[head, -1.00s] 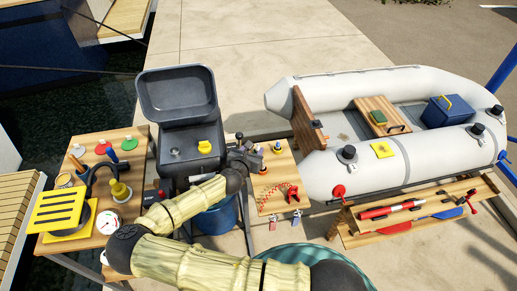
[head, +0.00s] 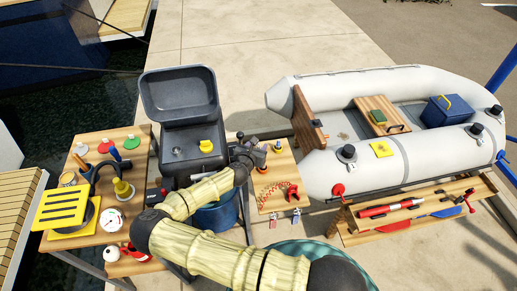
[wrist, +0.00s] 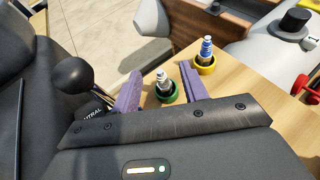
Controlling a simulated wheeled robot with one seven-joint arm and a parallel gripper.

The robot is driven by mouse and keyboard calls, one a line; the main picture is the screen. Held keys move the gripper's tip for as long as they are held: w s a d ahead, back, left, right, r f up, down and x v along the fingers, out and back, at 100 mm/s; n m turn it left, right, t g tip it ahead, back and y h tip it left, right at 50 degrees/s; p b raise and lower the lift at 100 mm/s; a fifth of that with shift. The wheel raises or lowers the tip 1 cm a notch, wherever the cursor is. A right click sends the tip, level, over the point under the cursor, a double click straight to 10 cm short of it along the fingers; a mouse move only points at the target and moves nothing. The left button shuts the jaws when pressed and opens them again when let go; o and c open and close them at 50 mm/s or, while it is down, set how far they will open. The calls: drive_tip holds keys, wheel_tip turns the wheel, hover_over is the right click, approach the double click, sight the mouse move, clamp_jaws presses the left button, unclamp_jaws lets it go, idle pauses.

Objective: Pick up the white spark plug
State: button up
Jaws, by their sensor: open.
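The white spark plug (wrist: 162,80) stands upright in a green ring holder (wrist: 165,95) on the wooden bench in the wrist view. My gripper (wrist: 157,82) is open, its two purple fingers on either side of the white plug in the picture. Whether they touch it or how far above it they are, I cannot tell. A second spark plug with a blue band (wrist: 207,46) stands in a yellow ring holder (wrist: 205,67), just beyond and right. In the head view my gripper (head: 256,150) is over the left part of the bench, hiding some of it.
A dark engine (head: 180,150) with a yellow knob is left of the bench. A black-knobbed lever (wrist: 74,73) is close left of my fingers. A red cord and clip (head: 290,191) lie on the front of the bench (head: 285,165). A grey inflatable boat (head: 330,175) is right.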

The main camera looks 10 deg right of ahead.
idle(0.3)
clamp_jaws()
drive_tip(key=shift+r, duration=0.15)
wheel_tip(320, 180, up, 10)
drive_tip(key=b, duration=0.1)
idle(0.4)
idle(0.4)
